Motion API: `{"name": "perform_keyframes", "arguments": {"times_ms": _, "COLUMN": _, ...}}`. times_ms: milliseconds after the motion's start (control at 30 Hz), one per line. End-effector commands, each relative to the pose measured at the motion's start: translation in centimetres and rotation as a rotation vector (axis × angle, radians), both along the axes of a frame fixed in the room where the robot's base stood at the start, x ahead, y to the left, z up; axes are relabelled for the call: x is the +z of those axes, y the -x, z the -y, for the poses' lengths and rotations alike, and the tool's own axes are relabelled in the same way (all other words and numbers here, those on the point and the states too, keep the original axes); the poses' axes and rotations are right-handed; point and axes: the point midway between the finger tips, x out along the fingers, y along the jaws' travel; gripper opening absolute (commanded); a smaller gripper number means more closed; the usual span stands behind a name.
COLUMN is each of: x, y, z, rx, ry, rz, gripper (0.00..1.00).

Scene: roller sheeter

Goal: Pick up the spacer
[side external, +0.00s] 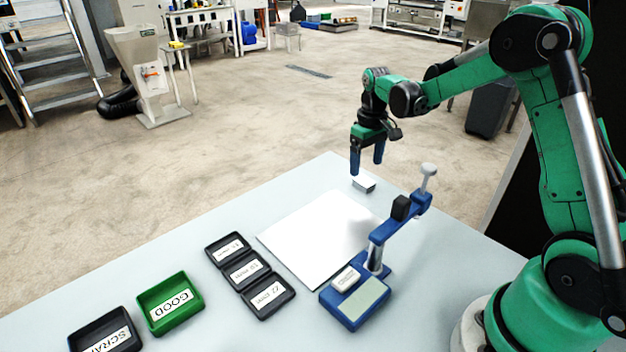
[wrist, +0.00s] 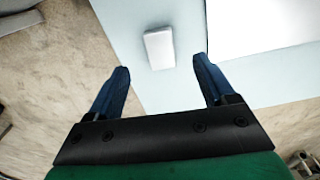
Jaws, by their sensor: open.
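A small white block, which looks like the spacer (side external: 364,185), lies on the table near its far edge, just beyond the white sheet. In the wrist view the spacer (wrist: 159,48) shows on the pale table, ahead of the gap between my fingertips. My gripper (side external: 367,169) points down above the spacer, with its two blue fingers apart and nothing between them. In the wrist view my gripper (wrist: 161,65) is open and empty, with the fingers spread wider than the spacer. The exact height gap cannot be told.
A blue measuring stand (side external: 372,270) with a raised arm holds another white block (side external: 345,278) on its base. A white sheet (side external: 315,238) lies beside it. Several labelled black trays (side external: 248,268), a green GOOD tray (side external: 170,303) and a black SCRAP tray (side external: 105,332) stand to the left.

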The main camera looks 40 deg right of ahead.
Motion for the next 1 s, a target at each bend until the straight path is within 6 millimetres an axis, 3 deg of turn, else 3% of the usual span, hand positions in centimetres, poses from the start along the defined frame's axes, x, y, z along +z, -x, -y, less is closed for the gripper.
{"name": "perform_keyframes", "arguments": {"times_ms": 300, "x": -4.0, "y": 0.0, "z": -0.1, "rx": 0.001, "ry": 0.0, "rz": 0.002, "gripper": 0.76}}
{"name": "perform_keyframes", "arguments": {"times_ms": 600, "x": -4.4, "y": 0.0, "z": -0.1, "rx": 0.001, "ry": 0.001, "rz": 0.003, "gripper": 0.76}}
{"name": "perform_keyframes", "arguments": {"times_ms": 667, "x": -4.4, "y": 0.0, "z": -0.1, "rx": 0.001, "ry": 0.001, "rz": 0.003, "gripper": 0.62}}
{"name": "perform_keyframes", "arguments": {"times_ms": 867, "x": -4.4, "y": 0.0, "z": -0.1, "rx": 0.001, "ry": 0.001, "rz": 0.003, "gripper": 0.05}}
{"name": "perform_keyframes", "arguments": {"times_ms": 900, "x": -4.4, "y": 0.0, "z": -0.1, "rx": 0.001, "ry": 0.001, "rz": 0.003, "gripper": 0.0}}
{"name": "perform_keyframes", "arguments": {"times_ms": 1000, "x": -4.3, "y": 0.0, "z": -0.1, "rx": 0.001, "ry": 0.001, "rz": 0.003, "gripper": 0.0}}
